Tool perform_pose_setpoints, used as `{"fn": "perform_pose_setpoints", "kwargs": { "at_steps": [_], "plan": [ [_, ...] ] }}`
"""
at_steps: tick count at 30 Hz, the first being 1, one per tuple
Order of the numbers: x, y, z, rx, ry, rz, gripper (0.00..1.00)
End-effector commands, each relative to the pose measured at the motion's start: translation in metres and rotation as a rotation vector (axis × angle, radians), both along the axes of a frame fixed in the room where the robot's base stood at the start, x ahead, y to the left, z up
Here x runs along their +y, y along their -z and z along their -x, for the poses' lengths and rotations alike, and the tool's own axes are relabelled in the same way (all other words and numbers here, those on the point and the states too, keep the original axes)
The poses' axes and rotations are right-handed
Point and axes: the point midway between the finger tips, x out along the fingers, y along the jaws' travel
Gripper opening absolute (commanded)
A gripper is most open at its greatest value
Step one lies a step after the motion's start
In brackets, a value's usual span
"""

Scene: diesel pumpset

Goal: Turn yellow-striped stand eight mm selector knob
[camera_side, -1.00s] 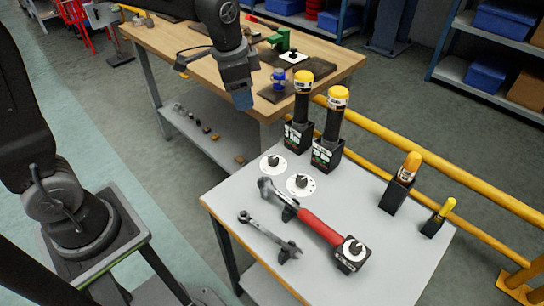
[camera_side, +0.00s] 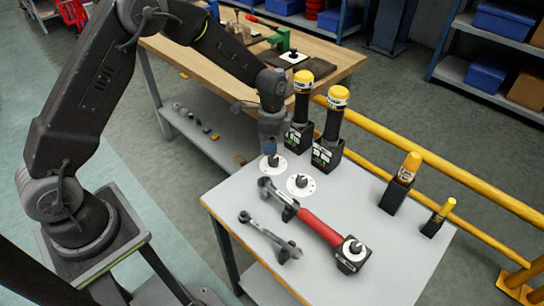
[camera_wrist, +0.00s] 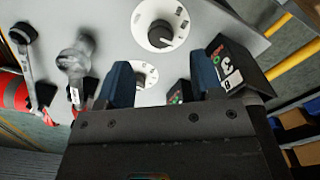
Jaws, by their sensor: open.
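Two black selector knobs on round white dials sit on the grey table top. In the side view the left knob (camera_side: 271,160) is just under my gripper (camera_side: 270,152), and the right knob (camera_side: 301,181) stands clear. In the wrist view one knob (camera_wrist: 160,34) shows whole, beyond my fingertips. The other dial (camera_wrist: 149,73) is partly hidden behind my gripper (camera_wrist: 164,78). My blue fingers are apart with nothing held. Two black stands (camera_side: 299,137) (camera_side: 327,155) holding yellow-capped tools are behind the dials. Which knob is the eight mm one cannot be read.
A red-handled wrench (camera_side: 322,228) and a smaller dark wrench (camera_side: 268,236) lie in front of the dials. Two smaller yellow-topped holders (camera_side: 398,190) (camera_side: 436,223) stand at the right. A yellow rail (camera_side: 460,183) runs behind the table.

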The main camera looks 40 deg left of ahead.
Motion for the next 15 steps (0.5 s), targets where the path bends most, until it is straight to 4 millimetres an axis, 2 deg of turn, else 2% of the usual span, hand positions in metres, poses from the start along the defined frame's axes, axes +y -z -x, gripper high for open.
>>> {"fn": "perform_pose_setpoints", "kwargs": {
  "at_steps": [1,6,9,15],
  "plan": [
    [0.000,0.012,0.001,0.005,0.000,0.000,0.60],
    [0.000,0.042,0.001,0.004,-0.001,0.000,0.60],
    [0.000,0.055,0.001,0.002,-0.001,0.000,0.60],
    [0.000,0.066,0.000,0.000,-0.001,0.000,0.60]
  ]
}}
